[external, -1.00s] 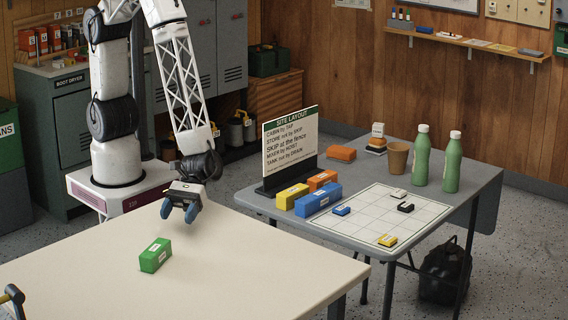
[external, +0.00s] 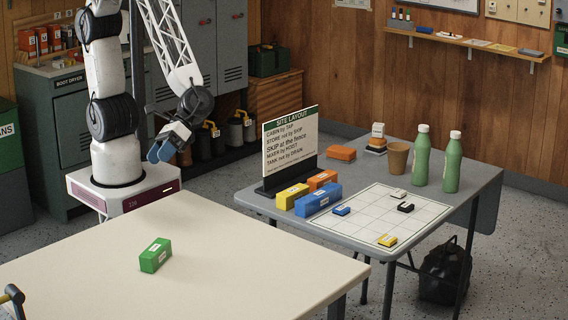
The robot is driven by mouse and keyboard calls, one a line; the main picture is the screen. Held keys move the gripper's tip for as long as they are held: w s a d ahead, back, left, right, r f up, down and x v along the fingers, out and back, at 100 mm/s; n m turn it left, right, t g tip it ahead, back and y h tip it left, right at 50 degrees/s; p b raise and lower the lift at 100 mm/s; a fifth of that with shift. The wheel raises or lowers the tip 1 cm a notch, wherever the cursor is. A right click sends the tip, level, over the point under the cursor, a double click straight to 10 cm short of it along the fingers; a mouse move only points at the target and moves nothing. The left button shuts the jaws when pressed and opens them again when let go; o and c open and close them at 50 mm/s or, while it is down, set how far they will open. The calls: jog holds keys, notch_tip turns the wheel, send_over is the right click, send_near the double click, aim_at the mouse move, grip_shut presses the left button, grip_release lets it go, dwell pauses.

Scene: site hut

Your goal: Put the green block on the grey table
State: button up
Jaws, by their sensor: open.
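The green block (external: 155,255) lies on the cream table (external: 235,270) in the foreground, with a small white label on its side. The grey table (external: 462,200) stands to the right and further back, carrying several things. My gripper (external: 158,153) is open and empty, above and behind the cream table's far edge, well apart from the green block. Its blue fingertips point down and to the left.
On the grey table are a sign (external: 290,148), yellow (external: 292,196), orange (external: 322,180) and blue (external: 318,199) blocks, a gridded sheet (external: 370,222) with small pieces, a brown cup (external: 397,158) and two green bottles (external: 421,155) (external: 453,162). Its right edge strip is clear.

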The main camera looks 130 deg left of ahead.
jog(key=s+a+r+m+y, duration=0.5)
jog(key=s+a+r+m, duration=0.1)
jog(key=s+a+r, duration=0.2)
jog(key=s+a+r+m+t+y, duration=0.1)
jog(key=s+a+r+m+y, duration=0.5)
jog(key=s+a+r, duration=0.3)
jog(key=s+m, duration=0.1)
jog(key=s, duration=0.3)
jog(key=shift+r+m+t, duration=0.3)
jog(key=shift+r, duration=0.1)
jog(key=shift+o, duration=0.4)
jog(key=shift+w, duration=0.15)
